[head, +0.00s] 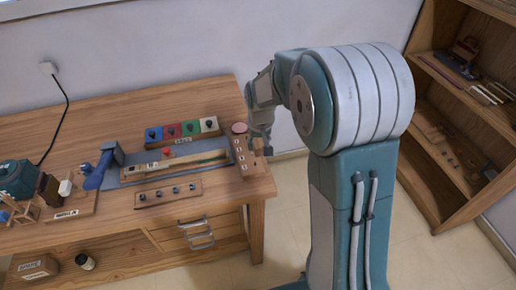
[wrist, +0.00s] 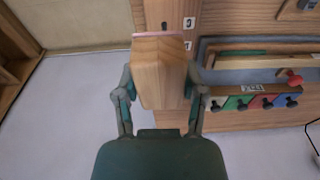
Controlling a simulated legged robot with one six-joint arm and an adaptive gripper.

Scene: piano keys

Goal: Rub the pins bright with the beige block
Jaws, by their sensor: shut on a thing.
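My gripper (wrist: 160,88) is shut on a beige wooden block (wrist: 160,70) with a thin pink layer at its far edge. In the head view the block (head: 258,146) shows small below my gripper (head: 262,138), at the bench's right end. A narrow wooden board (head: 244,160) with white labels and small pins lies beside it. In the wrist view one dark pin (wrist: 164,25) and white labels (wrist: 189,22) show just beyond the block. The block hides other pins, and I cannot tell whether it touches any.
A board with coloured squares and dark knobs (head: 182,131) stands behind a long tray (head: 128,173). A knobbed strip (head: 168,192) lies in front. A blue-handled tool (head: 100,170) is left of the tray. Shelves (head: 465,110) stand at right, across open floor.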

